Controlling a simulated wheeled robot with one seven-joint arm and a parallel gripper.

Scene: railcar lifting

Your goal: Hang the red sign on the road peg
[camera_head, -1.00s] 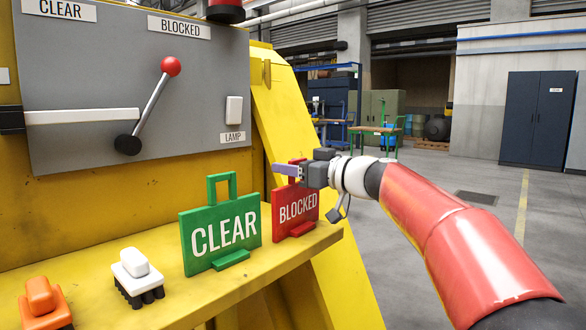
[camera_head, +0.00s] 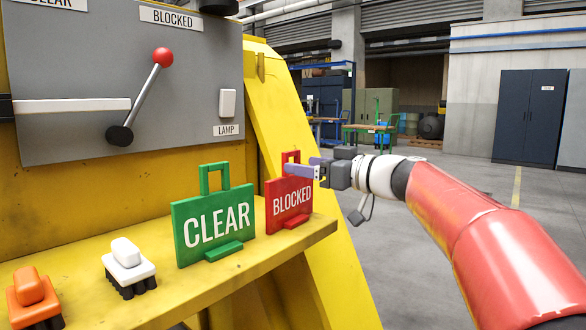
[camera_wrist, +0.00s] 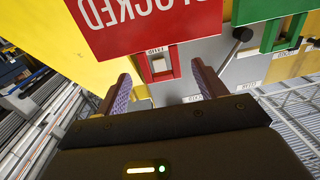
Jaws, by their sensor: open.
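The red BLOCKED sign (camera_head: 288,207) stands upright on the yellow ledge at the right of the green sign, with its loop handle on top. It also shows upside down in the wrist view (camera_wrist: 150,22). My gripper (camera_head: 302,170) is open at the red sign's handle. In the wrist view its two fingers (camera_wrist: 163,84) are spread apart, with the handle between their tips and a gap on each side. A small yellow peg (camera_head: 261,67) sticks up on the sloping yellow frame; I cannot tell if it is the road peg.
The green CLEAR sign (camera_head: 213,222) stands close at the left. A white brush-like block (camera_head: 127,262) and an orange one (camera_head: 33,296) sit further left on the ledge (camera_head: 290,243). A grey panel (camera_head: 190,90) with a red-knobbed lever rises behind. Open floor lies right.

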